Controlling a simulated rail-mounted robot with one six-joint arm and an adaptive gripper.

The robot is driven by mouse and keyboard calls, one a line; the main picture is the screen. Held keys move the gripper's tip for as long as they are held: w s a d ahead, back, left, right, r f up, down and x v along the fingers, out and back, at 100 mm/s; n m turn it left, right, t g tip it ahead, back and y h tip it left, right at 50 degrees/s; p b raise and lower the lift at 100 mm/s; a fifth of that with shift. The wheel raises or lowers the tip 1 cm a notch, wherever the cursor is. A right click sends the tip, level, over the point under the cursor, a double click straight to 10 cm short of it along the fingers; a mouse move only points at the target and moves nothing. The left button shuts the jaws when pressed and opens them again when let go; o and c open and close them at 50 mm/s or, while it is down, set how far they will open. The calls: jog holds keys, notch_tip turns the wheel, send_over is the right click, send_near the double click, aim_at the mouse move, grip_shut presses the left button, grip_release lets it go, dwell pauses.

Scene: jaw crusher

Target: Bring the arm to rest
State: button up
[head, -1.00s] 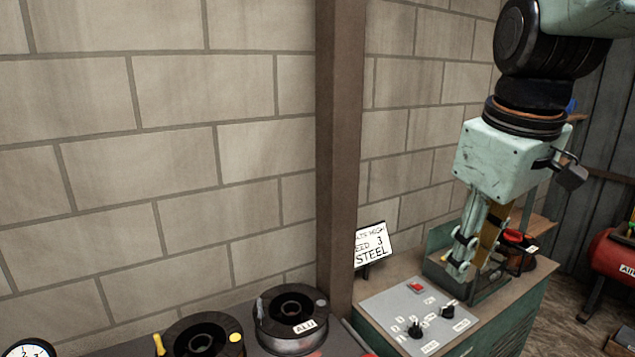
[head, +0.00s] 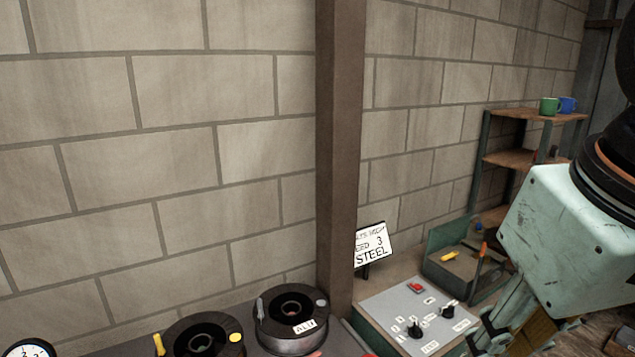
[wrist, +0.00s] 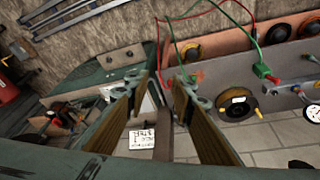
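My gripper (wrist: 163,82) is open and empty in the wrist view, with a clear gap between its two fingers. In the head view its pale green housing (head: 570,240) fills the lower right, and the fingers run down past the bottom edge, so their tips are cut off there. The gripper hangs in front of the bench, to the right of the grey control panel (head: 420,312). No object is between the fingers.
A green open-topped tray (head: 455,270) with tools stands behind the panel, beside a sign (head: 375,247). A brown post (head: 340,150) rises to the left. Wire spools (head: 291,318) stand at bottom centre. A shelf (head: 530,113) holds a green mug (head: 549,106) and a blue mug (head: 567,105).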

jog(key=shift+m, duration=0.6)
jog(key=s, duration=0.2)
jog(key=s+f, duration=0.1)
jog(key=shift+s+a+f, duration=0.1)
jog(key=shift+s+a, duration=0.15)
jog(key=shift+s, duration=0.15)
jog(key=shift+w, duration=0.1)
dwell(1.0)
